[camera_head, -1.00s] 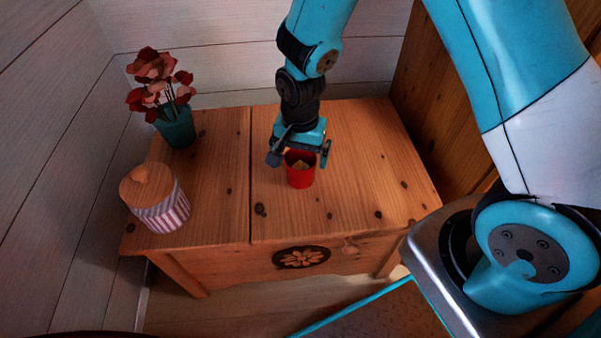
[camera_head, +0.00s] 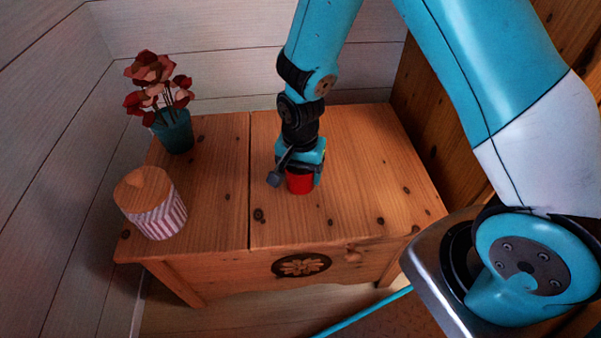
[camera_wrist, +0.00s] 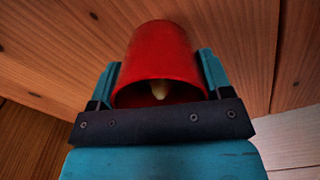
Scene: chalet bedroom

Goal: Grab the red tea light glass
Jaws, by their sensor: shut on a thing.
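The red tea light glass (camera_head: 300,183) stands on the wooden chest (camera_head: 345,215), right of its middle seam. My gripper (camera_head: 297,174) is directly above it, with its fingers down around the glass's upper part. In the wrist view the glass (camera_wrist: 162,50) sits between the two teal fingers of my gripper (camera_wrist: 160,80), which is shut on it. A pale candle (camera_wrist: 159,90) shows inside the glass. The fingers hide part of its sides, and in the head view its rim is hidden.
A striped jar with a wooden lid (camera_head: 158,217) stands at the chest's front left. A teal pot of red flowers (camera_head: 174,132) is at the back left. White plank walls (camera_head: 230,60) stand behind and left. The chest top right of the glass is clear.

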